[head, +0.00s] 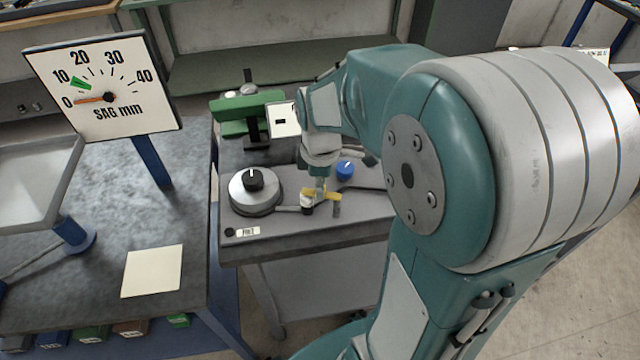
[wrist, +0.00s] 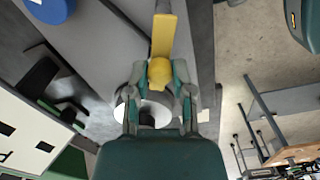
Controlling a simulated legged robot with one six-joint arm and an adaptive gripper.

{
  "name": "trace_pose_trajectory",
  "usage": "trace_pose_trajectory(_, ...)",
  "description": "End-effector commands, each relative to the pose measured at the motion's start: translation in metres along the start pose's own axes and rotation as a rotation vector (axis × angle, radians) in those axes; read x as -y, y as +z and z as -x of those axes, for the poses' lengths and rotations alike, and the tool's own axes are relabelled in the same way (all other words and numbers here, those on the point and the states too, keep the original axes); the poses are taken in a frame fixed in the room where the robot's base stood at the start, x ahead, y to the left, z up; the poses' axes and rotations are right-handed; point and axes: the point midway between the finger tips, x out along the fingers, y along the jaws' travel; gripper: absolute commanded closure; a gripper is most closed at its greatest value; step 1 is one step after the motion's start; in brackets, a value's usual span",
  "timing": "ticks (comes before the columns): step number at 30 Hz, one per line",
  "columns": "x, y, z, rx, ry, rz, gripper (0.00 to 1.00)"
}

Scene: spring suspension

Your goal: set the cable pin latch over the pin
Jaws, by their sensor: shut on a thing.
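The yellow latch (head: 333,196) is low over the grey bench unit, under my arm. In the wrist view it shows as a yellow bar (wrist: 163,35) with a rounded end between my fingertips. My gripper (wrist: 160,78) is shut on that rounded end; in the head view my gripper (head: 318,187) is small and partly hidden by its own wrist. A white round part with a dark opening (wrist: 148,112) shows between the fingers in the wrist view. A small grey post (head: 337,210) stands beside the latch. I cannot tell whether the latch is around a pin.
A silver dial with a black knob (head: 254,190) sits left of my gripper, and a blue knob (head: 345,169) behind it. A green clamp-like block (head: 247,108) stands at the back. The sag gauge (head: 105,90) stands left, its red pointer near 0.

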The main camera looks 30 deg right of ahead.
Motion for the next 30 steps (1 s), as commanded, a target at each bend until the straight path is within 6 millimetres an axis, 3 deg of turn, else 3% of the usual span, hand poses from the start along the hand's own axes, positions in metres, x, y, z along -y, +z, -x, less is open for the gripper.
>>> trace_pose_trajectory(2, 0.001, 0.001, -0.002, 0.002, -0.006, 0.000, 1.00)
trace_pose_trajectory(3, 0.002, 0.001, -0.002, 0.002, -0.006, 0.000, 0.57)
trace_pose_trajectory(5, 0.001, 0.001, -0.002, 0.002, -0.006, -0.001, 0.35)
trace_pose_trajectory(19, 0.000, 0.000, 0.008, 0.000, 0.001, -0.002, 0.35)
trace_pose_trajectory(30, -0.001, -0.001, 0.081, -0.001, 0.003, -0.001, 0.35)
